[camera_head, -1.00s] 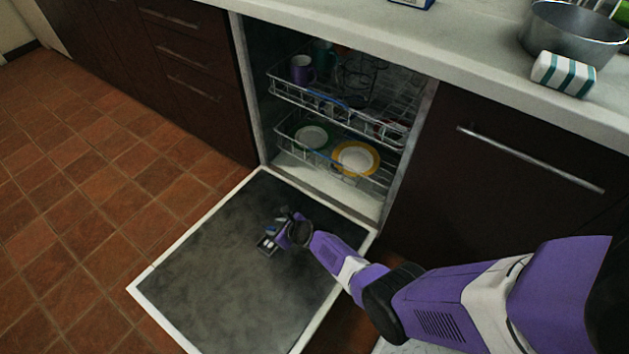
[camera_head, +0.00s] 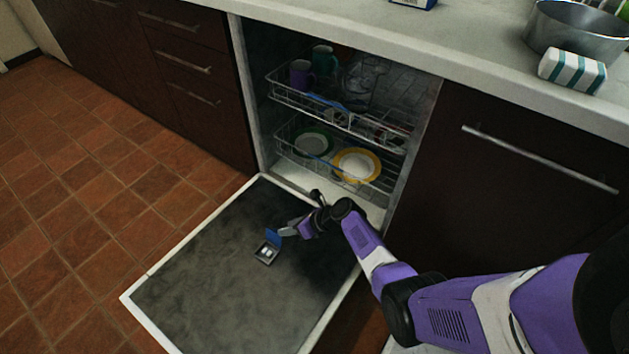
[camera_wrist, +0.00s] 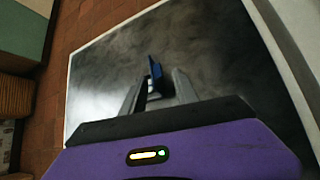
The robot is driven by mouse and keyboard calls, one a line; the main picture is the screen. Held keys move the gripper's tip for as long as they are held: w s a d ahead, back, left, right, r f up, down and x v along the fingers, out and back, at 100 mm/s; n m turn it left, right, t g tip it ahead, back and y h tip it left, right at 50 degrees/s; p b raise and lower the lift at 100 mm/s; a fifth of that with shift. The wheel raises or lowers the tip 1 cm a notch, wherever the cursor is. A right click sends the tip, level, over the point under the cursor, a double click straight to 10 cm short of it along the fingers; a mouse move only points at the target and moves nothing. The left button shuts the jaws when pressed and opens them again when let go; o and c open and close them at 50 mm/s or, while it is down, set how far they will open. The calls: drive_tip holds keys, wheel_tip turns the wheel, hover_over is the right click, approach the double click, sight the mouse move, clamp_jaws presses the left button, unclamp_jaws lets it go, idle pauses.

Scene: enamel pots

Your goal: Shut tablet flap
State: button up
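The tablet compartment (camera_head: 267,252) is a small dark tray with pale contents, set in the inner face of the lowered dishwasher door. Its blue flap (camera_head: 274,236) stands up, open, on the compartment's side toward my gripper. In the wrist view, the blue flap (camera_wrist: 155,68) shows between and just beyond the two grey fingertips. My gripper (camera_head: 288,229) is low over the door, right beside the flap. In the wrist view my gripper (camera_wrist: 159,82) has its fingers apart with a gap between them. Whether a finger touches the flap I cannot tell.
The door (camera_head: 200,290) lies open and flat, its grey face otherwise bare. Behind my gripper are the upper rack (camera_head: 345,118) with mugs and the lower rack (camera_head: 300,160) with plates. A counter (camera_head: 450,55) overhangs the dishwasher.

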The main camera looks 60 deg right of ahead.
drive_tip(key=s+d+r+n+h, duration=0.1)
drive_tip(key=d+r+n+h, duration=0.2)
drive_tip(key=n, duration=1.1)
drive_tip(key=s+d+r+n+h, duration=0.1)
drive_tip(key=d+r+n+h, duration=0.3)
drive_tip(key=n, duration=1.1)
wheel_tip(320, 180, up, 7)
drive_tip(key=d, duration=0.3)
drive_tip(key=shift+s+f+n, duration=0.15)
drive_tip(key=shift+s+n, duration=0.15)
drive_tip(key=shift+s, duration=0.1)
